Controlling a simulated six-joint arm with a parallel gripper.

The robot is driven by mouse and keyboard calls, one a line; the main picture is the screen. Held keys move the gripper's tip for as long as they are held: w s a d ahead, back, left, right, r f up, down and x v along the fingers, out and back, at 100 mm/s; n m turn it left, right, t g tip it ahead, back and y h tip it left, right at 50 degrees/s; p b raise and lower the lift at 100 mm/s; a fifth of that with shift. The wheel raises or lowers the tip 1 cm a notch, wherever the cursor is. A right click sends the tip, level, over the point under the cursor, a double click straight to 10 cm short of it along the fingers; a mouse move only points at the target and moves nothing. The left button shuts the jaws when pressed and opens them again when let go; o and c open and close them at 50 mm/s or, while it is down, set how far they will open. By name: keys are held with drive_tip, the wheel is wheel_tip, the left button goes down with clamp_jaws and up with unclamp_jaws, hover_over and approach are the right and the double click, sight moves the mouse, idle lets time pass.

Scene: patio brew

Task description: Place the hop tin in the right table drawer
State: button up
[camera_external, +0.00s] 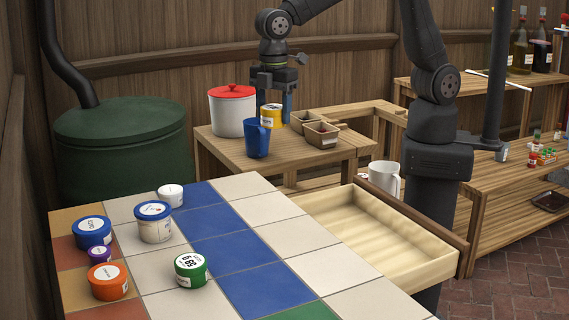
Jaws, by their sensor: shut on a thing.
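My gripper (273,113) points down over the small wooden side table at the back. It is shut on a yellow tin (271,118) with a pale label, between its fingers. I cannot read the label, so I cannot tell whether this is the hop tin. The right table drawer (375,236) is pulled open at the right side of the tiled table and looks empty. My gripper is behind and to the left of the drawer, higher up. Several other lidded tins stand on the tiled table, among them a green one (191,270) and an orange one (108,282).
A blue mug (257,140) stands close in front of the held tin, with a red-lidded white pot (232,112) to the left and small brown pots (321,134) to the right. A white mug (384,178) stands behind the drawer. The tiled table's (240,255) middle is clear.

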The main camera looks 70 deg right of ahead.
sight(348, 240)
drive_tip(key=s+d+f, duration=0.2)
drive_tip(key=s+d, duration=0.3)
drive_tip(key=d, duration=0.4)
drive_tip(key=s+d+f, duration=0.1)
drive_tip(key=s+d, duration=0.4)
drive_tip(key=d, duration=0.4)
wheel_tip(348, 240, down, 18)
drive_tip(key=shift+m, duration=0.4)
drive_tip(key=s+a+f, duration=0.1)
drive_tip(key=a+f, duration=0.1)
drive_tip(key=a, duration=0.1)
drive_tip(key=s+a+f, duration=0.1)
drive_tip(key=a+f, duration=0.1)
drive_tip(key=a, duration=0.2)
drive_tip(key=s+a+f, duration=0.1)
drive_tip(key=a+f, duration=0.1)
drive_tip(key=a, duration=0.1)
drive_tip(key=shift+a+f, duration=0.15)
drive_tip(key=shift+a, duration=0.1)
drive_tip(key=shift+a+f, duration=0.1)
drive_tip(key=shift+f, duration=1.95)
drive_tip(key=shift+f, duration=0.1)
drive_tip(key=o, duration=1)
